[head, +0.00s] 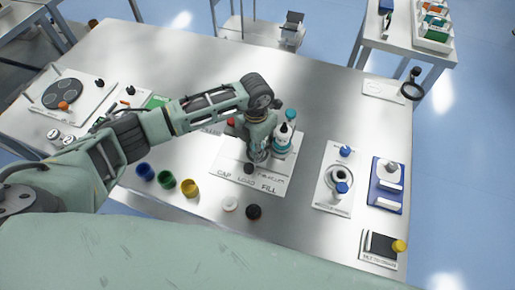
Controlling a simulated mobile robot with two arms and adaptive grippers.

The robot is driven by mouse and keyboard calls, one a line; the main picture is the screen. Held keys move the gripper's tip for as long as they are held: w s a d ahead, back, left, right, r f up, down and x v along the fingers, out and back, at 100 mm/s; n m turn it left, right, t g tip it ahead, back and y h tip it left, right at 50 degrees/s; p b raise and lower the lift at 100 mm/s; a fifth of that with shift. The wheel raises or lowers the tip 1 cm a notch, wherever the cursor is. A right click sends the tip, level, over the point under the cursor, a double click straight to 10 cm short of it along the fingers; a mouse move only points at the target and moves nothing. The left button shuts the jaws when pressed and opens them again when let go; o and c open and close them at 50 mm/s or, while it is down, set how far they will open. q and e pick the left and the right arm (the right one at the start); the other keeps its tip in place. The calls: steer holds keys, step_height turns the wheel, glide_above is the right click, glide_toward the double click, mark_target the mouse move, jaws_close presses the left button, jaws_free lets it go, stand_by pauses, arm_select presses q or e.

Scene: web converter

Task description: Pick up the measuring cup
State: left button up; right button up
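I cannot tell for sure which thing is the measuring cup. Three small open cups stand in a row near the table's front edge: a blue cup (145,171), a green cup (166,180) and a yellow cup (189,188). My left arm reaches in from the left, over the table. My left gripper (258,150) points down over the white plate marked CAP, LOAD, FILL (235,185), beside a white and teal bottle (283,138). The wrist hides its fingers and whatever is between them. My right gripper is not in view.
A white disc (230,204) and a black knob-like piece (254,212) lie in front of the plate. To the right are a white panel (326,190), a blue tray (376,203) and a scale-like pad (380,262). The table's back middle is clear.

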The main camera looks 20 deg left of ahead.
arm_select(q)
steer(key=c, duration=0.8)
steer(key=shift+r, duration=0.15)
